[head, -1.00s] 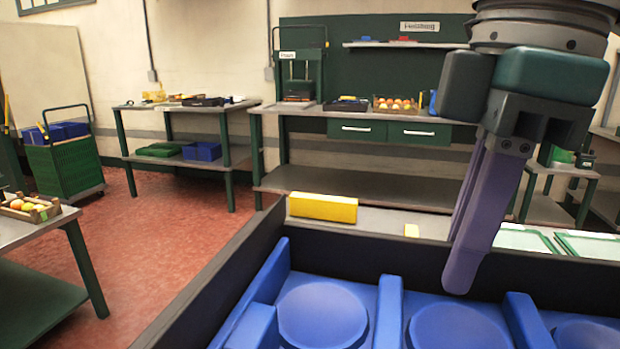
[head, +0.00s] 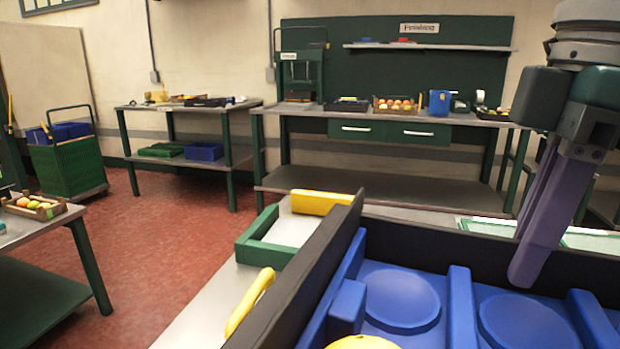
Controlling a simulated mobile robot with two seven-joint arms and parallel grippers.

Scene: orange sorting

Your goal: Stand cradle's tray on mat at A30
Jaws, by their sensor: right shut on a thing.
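A large tray with black walls (head: 305,275) and blue round cups inside fills the lower right of the head view. Its near part is cut off by the frame. My right gripper (head: 530,250) is shut on the tray's far black wall, one purple finger inside it and the other behind. A yellow rounded thing (head: 362,343) shows in the tray at the bottom edge. I cannot make out a mat or an A30 mark. A green frame with a pale inside (head: 262,250) lies left of the tray; I cannot tell if it is the cradle. My left gripper is not in view.
A yellow block (head: 320,203) stands behind the tray's far left corner. A yellow curved bar (head: 250,300) lies beside its left wall. Green-edged pale panels (head: 590,241) lie beyond it at right. A back bench (head: 370,190) stands farther off. Red floor is open at left.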

